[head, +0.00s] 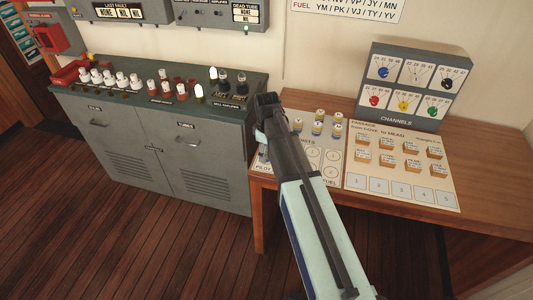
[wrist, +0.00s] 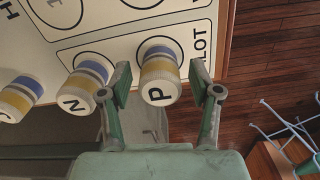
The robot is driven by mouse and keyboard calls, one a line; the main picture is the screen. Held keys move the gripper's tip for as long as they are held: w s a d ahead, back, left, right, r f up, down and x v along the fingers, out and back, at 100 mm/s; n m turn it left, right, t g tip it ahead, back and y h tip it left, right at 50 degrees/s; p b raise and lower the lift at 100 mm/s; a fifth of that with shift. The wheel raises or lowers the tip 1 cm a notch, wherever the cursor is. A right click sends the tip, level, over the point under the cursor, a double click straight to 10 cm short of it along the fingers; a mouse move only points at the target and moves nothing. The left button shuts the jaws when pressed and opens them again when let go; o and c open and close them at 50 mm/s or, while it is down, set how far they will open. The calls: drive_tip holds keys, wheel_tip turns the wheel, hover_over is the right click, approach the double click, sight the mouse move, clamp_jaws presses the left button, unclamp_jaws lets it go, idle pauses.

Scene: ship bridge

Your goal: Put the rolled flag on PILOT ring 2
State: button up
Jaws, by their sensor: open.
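In the wrist view, a rolled flag marked P (wrist: 158,88), white with blue and yellow bands, stands between the spread fingers of my gripper (wrist: 161,88). A ring outline shows around its base, beside the partly visible PILOT lettering (wrist: 201,45). A rolled flag marked N (wrist: 80,88) stands to its left, outside the left finger, in the same outlined box. Another rolled flag (wrist: 18,98) is at the left edge. My gripper is open, with no clear grip on the P flag. In the head view, my arm hides the PILOT rings and these flags.
Several other rolled flags (head: 318,128) stand behind on the flag sheet. A passage board with small blocks (head: 401,172) lies to the right, below the CHANNELS panel (head: 405,85).

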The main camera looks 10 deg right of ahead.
wheel_tip(320, 180, up, 11)
drive_tip(key=shift+r+b, duration=0.2)
drive_tip(key=shift+b, duration=0.95)
